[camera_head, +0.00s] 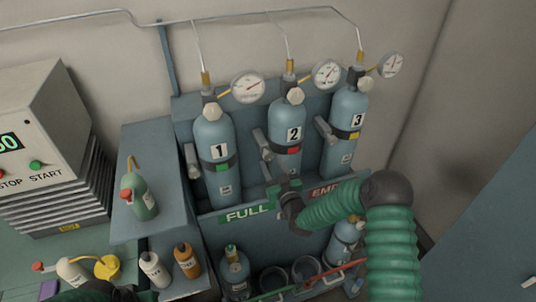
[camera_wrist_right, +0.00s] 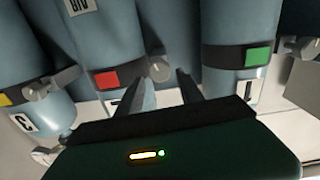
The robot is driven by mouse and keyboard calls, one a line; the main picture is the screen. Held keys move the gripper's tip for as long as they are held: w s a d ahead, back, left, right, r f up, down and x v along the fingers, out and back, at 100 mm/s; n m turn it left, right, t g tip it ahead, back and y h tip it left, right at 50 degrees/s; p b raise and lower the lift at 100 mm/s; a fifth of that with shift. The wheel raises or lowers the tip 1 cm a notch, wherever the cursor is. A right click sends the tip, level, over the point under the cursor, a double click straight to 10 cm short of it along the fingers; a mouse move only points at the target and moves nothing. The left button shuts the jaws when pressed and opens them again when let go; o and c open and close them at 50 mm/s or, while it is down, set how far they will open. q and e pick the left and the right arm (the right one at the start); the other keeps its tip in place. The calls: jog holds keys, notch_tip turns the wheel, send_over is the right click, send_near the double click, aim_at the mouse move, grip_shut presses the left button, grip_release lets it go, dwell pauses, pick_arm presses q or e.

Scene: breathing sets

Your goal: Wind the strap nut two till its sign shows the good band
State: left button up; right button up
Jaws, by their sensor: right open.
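Cylinder two (camera_head: 287,122) stands in the middle of the rack, its strap sign (camera_head: 295,150) red; the red sign also shows in the right wrist view (camera_wrist_right: 106,78). Its strap nut (camera_head: 262,142) sticks out on the cylinder's left side. In the upside-down right wrist view the round grey nut (camera_wrist_right: 160,68) lies just beyond and between my fingertips. My right gripper (camera_head: 282,184) is open and empty, below and in front of the nut, apparently apart from it. Only a dark part of my left arm shows at the bottom left; its gripper is not seen.
Cylinder one (camera_head: 212,135) has a green sign, cylinder three (camera_head: 347,110) a yellow one. Both stand close beside cylinder two. The FULL panel (camera_head: 247,213) and lower crate lie beneath. A bench with bottles (camera_head: 150,270) and a START box (camera_head: 45,120) are left.

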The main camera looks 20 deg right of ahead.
aim_at(269, 157)
jog(key=w, duration=0.4)
jog(key=shift+w+a, duration=0.1)
jog(key=shift+w, duration=0.55)
grip_shut()
